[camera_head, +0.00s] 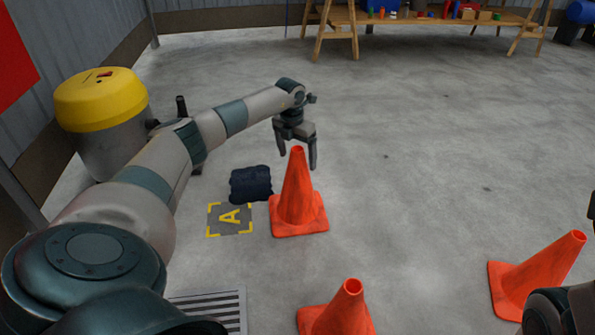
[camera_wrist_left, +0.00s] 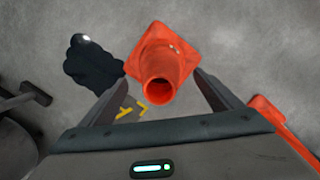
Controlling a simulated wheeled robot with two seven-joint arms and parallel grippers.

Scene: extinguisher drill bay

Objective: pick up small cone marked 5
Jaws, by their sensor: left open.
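An orange cone (camera_head: 297,205) stands upright on the floor near the middle of the head view; no number can be read on it. In the left wrist view the same cone (camera_wrist_left: 160,68) is seen from above, its open top facing the camera. My left gripper (camera_head: 297,160) is open, pointing down at the cone's top. In the wrist view its fingers (camera_wrist_left: 161,82) lie on either side of the cone, apart from it. My right gripper is not in view.
A yellow-lidded bin (camera_head: 105,120) stands at the left, a floor grate (camera_head: 215,308) below. A wooden table (camera_head: 430,17) stands at the back.

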